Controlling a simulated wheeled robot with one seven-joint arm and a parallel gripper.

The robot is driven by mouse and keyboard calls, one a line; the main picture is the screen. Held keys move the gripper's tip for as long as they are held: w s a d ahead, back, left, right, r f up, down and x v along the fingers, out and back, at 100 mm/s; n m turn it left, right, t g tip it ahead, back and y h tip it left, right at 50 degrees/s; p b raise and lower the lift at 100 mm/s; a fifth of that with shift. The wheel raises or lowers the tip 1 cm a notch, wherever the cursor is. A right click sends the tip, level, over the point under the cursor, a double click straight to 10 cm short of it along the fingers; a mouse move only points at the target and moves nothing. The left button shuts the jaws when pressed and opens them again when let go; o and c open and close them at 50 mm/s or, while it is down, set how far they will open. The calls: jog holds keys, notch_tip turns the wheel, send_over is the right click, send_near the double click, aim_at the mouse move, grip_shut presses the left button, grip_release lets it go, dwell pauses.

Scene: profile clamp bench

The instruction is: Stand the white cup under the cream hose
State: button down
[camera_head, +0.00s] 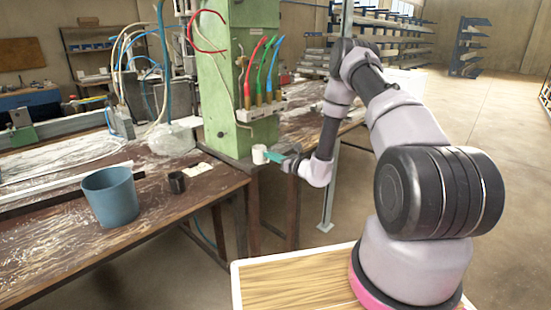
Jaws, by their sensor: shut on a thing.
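The white cup (259,154) is small in the head view, upright near the foot of the green column, at the corner of the bench. My gripper (269,156), with teal fingers, reaches in from the right and is shut on the cup's side. I cannot tell whether the cup's base touches the bench top. A thin cream hose (218,80) hangs down the left face of the green column (215,110). Its lower end, near the column's lower front, is above the cup and to its left, too small to see clearly.
A blue bucket (111,196) and a small black cup (177,182) stand on the worn wooden bench (60,245). Red, green and blue hoses (262,75) hang above a holder (262,111) on the column. A clear plastic bag (172,139) lies left of the column.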

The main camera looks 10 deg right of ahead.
aim_at(264, 159)
jog(key=shift+x, duration=2.1)
jog(key=shift+f, duration=0.1)
jog(key=shift+w+d, duration=0.1)
jog(key=shift+d, duration=0.05)
jog(key=shift+f, duration=0.25)
jog(key=c, duration=0.9)
grip_release()
jog(key=shift+v, duration=5.05)
jog(key=shift+f, duration=0.15)
